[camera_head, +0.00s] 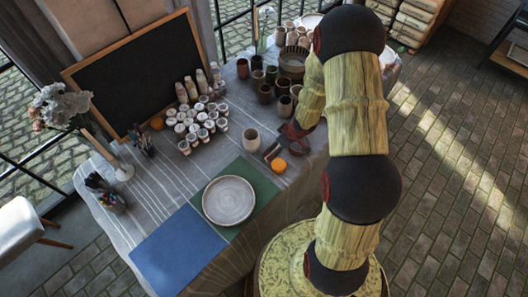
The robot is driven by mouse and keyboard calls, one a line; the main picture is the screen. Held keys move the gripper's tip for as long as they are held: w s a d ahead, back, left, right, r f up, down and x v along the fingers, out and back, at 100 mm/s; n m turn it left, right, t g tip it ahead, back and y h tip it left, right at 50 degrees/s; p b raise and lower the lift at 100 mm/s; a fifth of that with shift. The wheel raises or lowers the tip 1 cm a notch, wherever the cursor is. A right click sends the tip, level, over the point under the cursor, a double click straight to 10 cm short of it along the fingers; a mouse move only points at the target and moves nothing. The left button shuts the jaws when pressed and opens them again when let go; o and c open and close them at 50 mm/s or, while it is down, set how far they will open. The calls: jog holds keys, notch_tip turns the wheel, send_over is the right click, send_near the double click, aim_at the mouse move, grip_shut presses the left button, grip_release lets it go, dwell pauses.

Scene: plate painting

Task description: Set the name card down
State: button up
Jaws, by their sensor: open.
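A round pale plate (229,200) lies mostly on a green mat (262,184), towards the front of the table. A blue mat (172,252) lies to the left of the green one.
The pale cup (251,139) stands close left of my gripper, and the orange fruit (279,166) lies just below it. Several small paint jars (196,126) crowd before a blackboard (135,75). Brown cups (265,93) stand at the back. The table's left middle (165,178) is clear.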

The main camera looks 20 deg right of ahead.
jog(key=b+x, duration=0.1)
jog(key=x, duration=0.1)
jog(key=b+x, duration=0.1)
jog(key=x, duration=0.2)
jog(key=b+x, duration=0.2)
jog(key=shift+w+a+f, duration=0.2)
jog(key=shift+w+a, duration=0.05)
jog(key=shift+w, duration=0.3)
jog(key=shift+c, duration=1.1)
jog(key=c, duration=0.7)
